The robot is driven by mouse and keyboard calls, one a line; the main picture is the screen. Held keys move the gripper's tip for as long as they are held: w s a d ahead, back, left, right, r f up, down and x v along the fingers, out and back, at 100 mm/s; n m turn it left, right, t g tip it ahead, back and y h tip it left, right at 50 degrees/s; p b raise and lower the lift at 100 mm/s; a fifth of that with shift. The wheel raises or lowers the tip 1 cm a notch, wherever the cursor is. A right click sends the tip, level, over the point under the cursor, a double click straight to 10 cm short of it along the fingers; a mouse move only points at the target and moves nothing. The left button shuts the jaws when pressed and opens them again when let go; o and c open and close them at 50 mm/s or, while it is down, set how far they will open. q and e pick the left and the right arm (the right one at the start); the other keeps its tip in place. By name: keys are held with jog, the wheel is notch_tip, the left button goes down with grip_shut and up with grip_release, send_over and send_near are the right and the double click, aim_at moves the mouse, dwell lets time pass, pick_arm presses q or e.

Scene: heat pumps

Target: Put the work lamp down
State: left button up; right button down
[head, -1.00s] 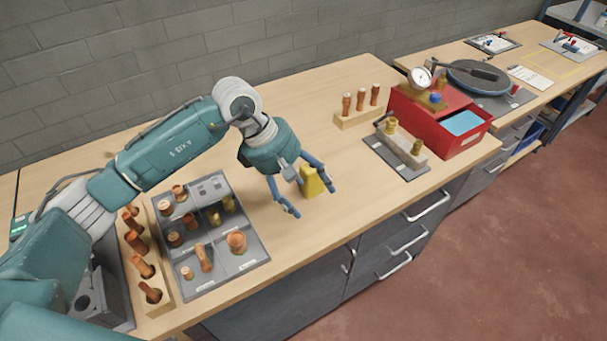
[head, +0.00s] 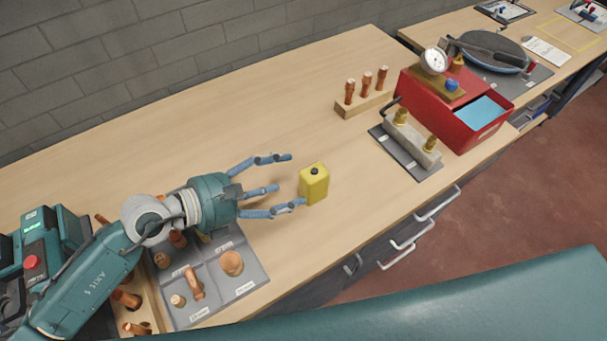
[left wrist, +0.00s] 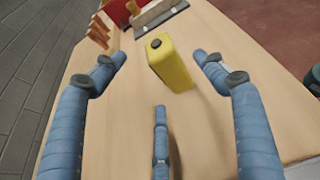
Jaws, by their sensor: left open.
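The work lamp looks to be the small yellow block (head: 314,184) with a dark round spot on top; it stands upright on the wooden bench. It also shows in the left wrist view (left wrist: 170,65), just beyond the fingers. My left gripper (head: 280,182) is open, its blue fingers spread and pointing at the yellow block from the left. No finger visibly grips the block, and a gap shows between them. In the left wrist view my left gripper (left wrist: 160,75) is empty. My right gripper is not in view.
A grey sorting tray (head: 250,272) with copper fittings lies left of the block. A wooden rack (head: 350,108) with copper pieces, a grey mat (head: 388,148) with a brass-fitted block and a red box (head: 462,122) stand to the right. The bench behind the yellow block is clear.

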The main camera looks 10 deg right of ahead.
aim_at(300, 180)
pick_arm(q)
jog(key=x, duration=0.2)
jog(key=shift+s+d+r, duration=0.1)
jog(key=shift+d, duration=0.3)
jog(key=shift+d+f+p, duration=0.2)
jog(key=shift+d+p, duration=0.1)
jog(key=shift+w+d+f, duration=0.2)
jog(key=shift+w, duration=0.1)
jog(key=p+x, duration=0.1)
jog(key=x, duration=0.3)
jog(key=shift+w+f+p, duration=0.2)
jog(key=shift+f+p, duration=0.15)
jog(key=shift+d+f, duration=0.15)
jog(key=shift+c, duration=1.3)
jog(key=c, duration=1.3)
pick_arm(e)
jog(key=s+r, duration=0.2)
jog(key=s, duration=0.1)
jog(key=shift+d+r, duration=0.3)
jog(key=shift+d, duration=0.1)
